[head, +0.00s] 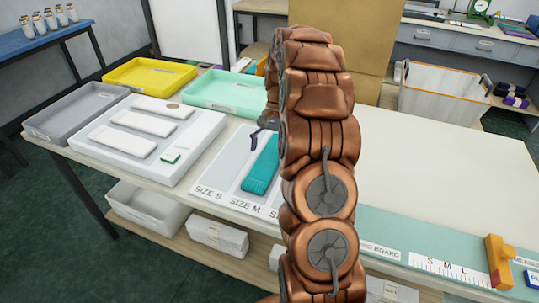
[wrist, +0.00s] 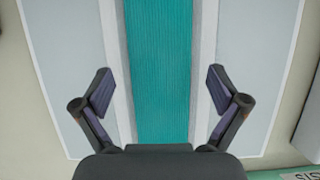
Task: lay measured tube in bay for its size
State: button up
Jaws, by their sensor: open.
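A teal knitted tube (head: 262,165) lies lengthwise in the bay marked SIZE M of the pale sorting tray (head: 215,175). The SIZE S bay to its left is bare; the bay to its right is mostly hidden behind my arm. In the wrist view the tube (wrist: 160,70) runs straight between two white dividers, with a bare grey bay on either side. My gripper (wrist: 160,92) is open over the tube, one finger to each side and apart from it. In the head view my arm hides most of the gripper; one dark finger shows by the tube's far end.
A measuring board (head: 400,247) with an S M L scale and an orange slider (head: 499,262) lies at the right front edge. Yellow (head: 150,75), mint (head: 222,106) and grey (head: 75,112) trays and a white block with pale slabs (head: 150,155) fill the left.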

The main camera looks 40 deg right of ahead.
aim_at(273, 151)
jog(key=b+v, duration=0.1)
jog(key=v, duration=0.6)
jog(key=shift+w+d+r, duration=0.1)
jog(key=shift+r, duration=0.1)
jog(key=p+v, duration=0.2)
jog(key=v, duration=0.1)
jog(key=shift+r+p, duration=0.25)
jog(key=shift+p, duration=0.15)
